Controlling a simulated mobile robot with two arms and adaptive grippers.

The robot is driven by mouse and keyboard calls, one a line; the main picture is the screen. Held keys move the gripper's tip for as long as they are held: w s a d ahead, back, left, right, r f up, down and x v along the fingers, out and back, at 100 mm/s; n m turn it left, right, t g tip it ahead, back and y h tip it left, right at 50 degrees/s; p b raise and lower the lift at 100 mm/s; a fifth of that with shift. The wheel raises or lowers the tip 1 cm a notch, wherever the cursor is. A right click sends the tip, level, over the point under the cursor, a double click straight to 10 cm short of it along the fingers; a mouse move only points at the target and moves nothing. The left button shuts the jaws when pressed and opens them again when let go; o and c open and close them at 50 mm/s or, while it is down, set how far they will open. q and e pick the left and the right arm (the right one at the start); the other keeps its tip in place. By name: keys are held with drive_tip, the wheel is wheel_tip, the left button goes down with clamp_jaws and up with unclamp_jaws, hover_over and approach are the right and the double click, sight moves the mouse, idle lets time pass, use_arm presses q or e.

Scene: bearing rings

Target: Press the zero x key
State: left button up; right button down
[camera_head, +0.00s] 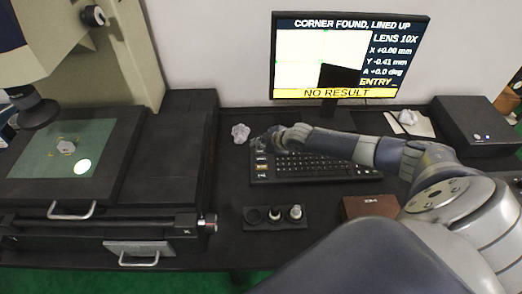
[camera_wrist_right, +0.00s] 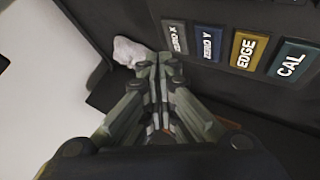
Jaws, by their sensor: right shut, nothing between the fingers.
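The zero x key (camera_wrist_right: 175,38) is a grey key labelled ZERO X, at the end of a row on the dark keyboard (camera_head: 318,166). My right gripper (camera_wrist_right: 154,62) is shut and empty. In the wrist view its fingertips appear just left of and below the zero x key; whether they touch it I cannot tell. In the head view the right gripper (camera_head: 266,139) is at the keyboard's upper left corner and hides part of it. The monitor (camera_head: 349,57) reads CORNER FOUND, LINED UP, X +0.00 mm, Y -0.41 mm and NO RESULT. My left gripper is not in view.
Keys zero y (camera_wrist_right: 207,43), edge (camera_wrist_right: 243,50) and cal (camera_wrist_right: 292,62) follow in the row. A crumpled white object (camera_head: 240,133) lies beside the gripper. A holder (camera_head: 275,224) with small round pieces and a brown box (camera_head: 368,207) are in front. The microscope stage (camera_head: 110,178) stands left.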

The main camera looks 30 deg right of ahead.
sight(259, 153)
drive_tip(key=shift+r+p, duration=1.85)
drive_tip(key=shift+r, duration=0.45)
drive_tip(key=shift+f, duration=0.1)
